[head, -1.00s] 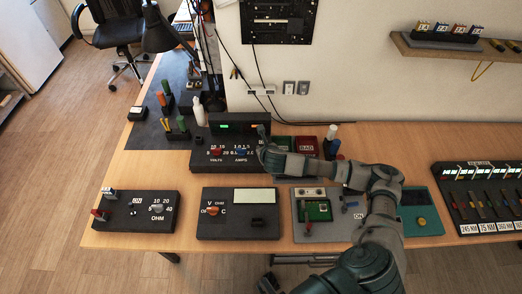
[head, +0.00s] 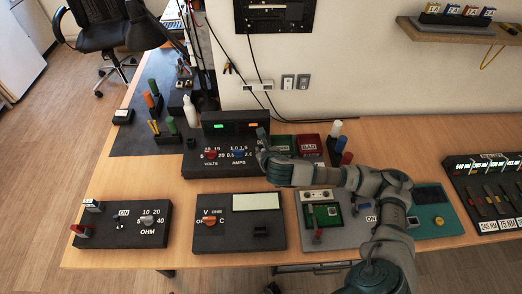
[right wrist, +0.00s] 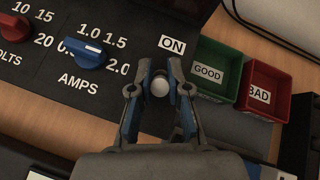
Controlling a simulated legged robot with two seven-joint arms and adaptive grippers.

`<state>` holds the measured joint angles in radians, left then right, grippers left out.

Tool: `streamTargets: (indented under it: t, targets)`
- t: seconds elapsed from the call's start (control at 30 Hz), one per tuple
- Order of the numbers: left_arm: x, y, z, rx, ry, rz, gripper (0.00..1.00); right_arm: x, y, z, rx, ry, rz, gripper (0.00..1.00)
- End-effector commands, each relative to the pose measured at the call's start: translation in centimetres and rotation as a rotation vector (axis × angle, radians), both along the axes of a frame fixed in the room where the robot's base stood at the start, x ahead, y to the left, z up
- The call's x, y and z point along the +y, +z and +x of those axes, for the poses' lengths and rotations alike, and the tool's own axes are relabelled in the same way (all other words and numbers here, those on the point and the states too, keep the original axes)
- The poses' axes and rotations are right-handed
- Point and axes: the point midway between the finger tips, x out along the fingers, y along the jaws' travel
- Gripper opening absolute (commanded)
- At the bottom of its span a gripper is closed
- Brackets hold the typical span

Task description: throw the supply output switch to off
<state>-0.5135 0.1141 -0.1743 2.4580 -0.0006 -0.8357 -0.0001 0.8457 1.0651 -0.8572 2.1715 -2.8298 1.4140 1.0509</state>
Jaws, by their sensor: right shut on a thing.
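The supply (head: 196,160) is a black box with lit displays at the back of the bench. It has a red VOLTS dial (head: 211,155) and a blue AMPS dial (right wrist: 84,51). Its output switch (right wrist: 160,87) shows in the right wrist view as a pale round tip below the ON label (right wrist: 172,45). My right gripper (right wrist: 160,73) is shut on this switch, one finger on each side. In the head view my right gripper (head: 262,150) is at the supply's right end and covers the switch. The lever's tilt is hard to tell. My left gripper is not in view.
A green GOOD bin (right wrist: 213,70) and a red BAD bin (right wrist: 264,91) stand just right of the switch. In front are the OHM box (head: 122,222), a meter (head: 240,239) and a grey test panel (head: 343,238). A white bottle (head: 190,113) stands behind the supply's left end.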

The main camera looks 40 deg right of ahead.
Motion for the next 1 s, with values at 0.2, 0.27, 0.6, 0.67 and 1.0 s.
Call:
streamTargets:
  t: [0.2, 0.27, 0.6, 0.67, 1.0]
  targets:
    - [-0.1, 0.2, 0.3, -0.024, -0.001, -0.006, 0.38, 0.0, -0.5, -0.2, 0.011, -0.002, -0.001, 0.0]
    - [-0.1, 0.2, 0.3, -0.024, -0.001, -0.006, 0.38, 0.0, -0.5, -0.2, 0.011, -0.002, -0.001, 0.0]
    - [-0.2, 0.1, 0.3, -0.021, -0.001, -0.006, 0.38, 0.0, -0.3, -0.2, 0.007, -0.001, -0.001, 0.42]
    - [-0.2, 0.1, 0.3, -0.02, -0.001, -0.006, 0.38, 0.0, -0.2, -0.1, 0.005, -0.001, -0.001, 0.42]
    - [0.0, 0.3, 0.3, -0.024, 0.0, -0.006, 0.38, 0.5, 0.8, -1.3, 0.001, 0.002, -0.001, 0.42]
